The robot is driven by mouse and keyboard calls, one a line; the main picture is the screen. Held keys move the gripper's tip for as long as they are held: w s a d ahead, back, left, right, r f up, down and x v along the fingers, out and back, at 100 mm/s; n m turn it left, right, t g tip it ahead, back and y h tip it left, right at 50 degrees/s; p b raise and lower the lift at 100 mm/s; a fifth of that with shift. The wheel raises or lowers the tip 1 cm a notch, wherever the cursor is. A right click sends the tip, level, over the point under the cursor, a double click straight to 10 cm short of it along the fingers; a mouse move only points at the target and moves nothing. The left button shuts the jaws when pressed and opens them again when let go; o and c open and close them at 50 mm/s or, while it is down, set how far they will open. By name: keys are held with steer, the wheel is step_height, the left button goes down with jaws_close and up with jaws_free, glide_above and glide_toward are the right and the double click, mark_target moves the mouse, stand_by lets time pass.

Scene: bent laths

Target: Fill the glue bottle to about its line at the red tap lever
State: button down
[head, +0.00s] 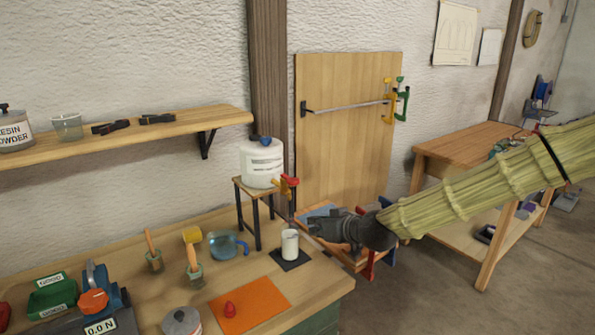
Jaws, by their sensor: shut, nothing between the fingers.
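The white glue bottle (290,246) stands upright on a small dark mat (297,265) near the right end of the workbench. Its line and fill level cannot be made out. Above it, a white glue container (261,164) sits on a small stand, with a yellow tap carrying the red lever (291,181) on its right side. My gripper (313,227) is shut and empty, pointing left. In the picture it is just right of the bottle's top and below the lever. Whether it touches the bottle cannot be told. No stream of glue is discernible.
An orange mat (262,304) with a red cap-like piece (230,310) lies in front of the bottle. A blue glass jug (224,245) and brush pots (194,275) stand to its left. A wall shelf (190,127) is above. Another bench (470,142) stands behind my arm.

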steer(key=w+r+t, duration=0.1)
steer(key=w+r, duration=0.1)
steer(key=r, duration=0.6)
steer(key=w+r+n+t+y, duration=0.1)
steer(key=w+r, duration=0.1)
steer(key=r, duration=0.7)
steer(key=shift+d+n+y, duration=0.2)
steer(key=shift+n+y, duration=0.1)
steer(key=p, duration=0.5)
glide_above(297, 183)
step_height(297, 183, down, 3)
steer(key=shift+r, duration=0.2)
step_height(297, 183, down, 4)
steer(key=shift+d+r+p, duration=0.1)
steer(key=shift+d+p, duration=0.05)
steer(key=shift+p, duration=0.5)
steer(key=shift+f+b, duration=0.3)
steer(key=shift+b, duration=0.55)
steer(key=shift+s+b, duration=0.1)
steer(key=shift+b, duration=0.25)
